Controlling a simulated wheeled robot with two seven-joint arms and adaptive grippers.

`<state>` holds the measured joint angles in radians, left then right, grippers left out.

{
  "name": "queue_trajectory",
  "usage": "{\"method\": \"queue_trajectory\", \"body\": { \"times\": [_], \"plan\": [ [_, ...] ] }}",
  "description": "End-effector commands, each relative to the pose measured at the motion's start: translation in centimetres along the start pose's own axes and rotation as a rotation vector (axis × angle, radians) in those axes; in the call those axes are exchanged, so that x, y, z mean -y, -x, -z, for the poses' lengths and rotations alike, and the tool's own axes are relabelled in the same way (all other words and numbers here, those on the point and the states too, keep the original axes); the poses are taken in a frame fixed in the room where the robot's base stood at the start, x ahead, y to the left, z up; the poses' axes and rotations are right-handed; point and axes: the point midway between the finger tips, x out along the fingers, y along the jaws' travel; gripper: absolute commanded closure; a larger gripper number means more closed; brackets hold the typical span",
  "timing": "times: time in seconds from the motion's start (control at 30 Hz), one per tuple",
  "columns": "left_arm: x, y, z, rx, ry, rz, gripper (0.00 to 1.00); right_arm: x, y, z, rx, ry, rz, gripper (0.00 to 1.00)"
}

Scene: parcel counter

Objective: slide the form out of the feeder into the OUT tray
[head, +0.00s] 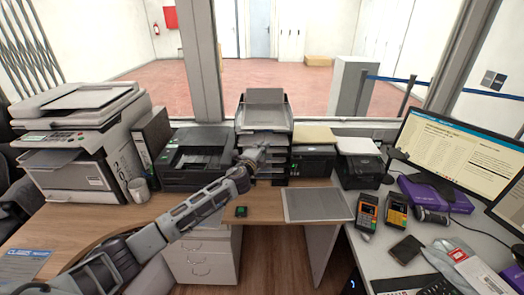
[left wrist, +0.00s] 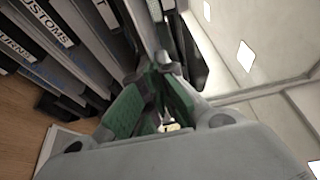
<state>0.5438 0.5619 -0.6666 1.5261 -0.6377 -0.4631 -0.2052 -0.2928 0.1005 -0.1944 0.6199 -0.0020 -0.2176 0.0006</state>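A stack of grey trays (head: 263,141) stands at the back middle of the counter, with a lighter sloped unit (head: 264,113) on top that may be the feeder. My left gripper (head: 262,151) is at the front of the stack. In the left wrist view its green-padded fingers (left wrist: 160,72) come together at the tips, close beside the trays. Nothing clearly shows between them. Tray labels (left wrist: 75,22) there read CUSTOMS and RETURNS; I cannot make out an OUT label. I cannot pick out the form. My right gripper is not in view.
A black printer (head: 195,155) stands left of the stack, and two smaller printers (head: 313,160) (head: 358,170) stand right of it. A grey mat (head: 318,204) lies on the wooden desk. A small dark green-lit device (head: 241,211) lies near my left forearm.

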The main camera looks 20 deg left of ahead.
Motion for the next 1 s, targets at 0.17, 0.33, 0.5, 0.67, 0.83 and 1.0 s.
{"method": "queue_trajectory", "body": {
  "times": [0.17,0.33,0.5,0.67,0.83,1.0],
  "plan": [
    [-0.07,-0.74,-0.23,0.0,0.0,0.0,1.0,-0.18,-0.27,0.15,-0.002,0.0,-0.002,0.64],
    [-0.05,-1.05,-0.38,0.0,0.0,0.0,1.0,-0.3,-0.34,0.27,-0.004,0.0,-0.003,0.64],
    [-0.03,-1.09,-0.39,0.0,0.0,0.0,1.0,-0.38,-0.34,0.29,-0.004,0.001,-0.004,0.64],
    [-0.04,-1.07,-0.38,0.0,0.0,0.0,0.97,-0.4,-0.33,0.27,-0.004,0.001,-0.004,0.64],
    [-0.05,-1.07,-0.37,0.0,0.0,0.0,0.75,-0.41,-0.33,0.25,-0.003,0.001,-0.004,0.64],
    [-0.06,-1.06,-0.37,0.0,0.0,0.0,0.7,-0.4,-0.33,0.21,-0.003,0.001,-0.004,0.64]
  ]
}}
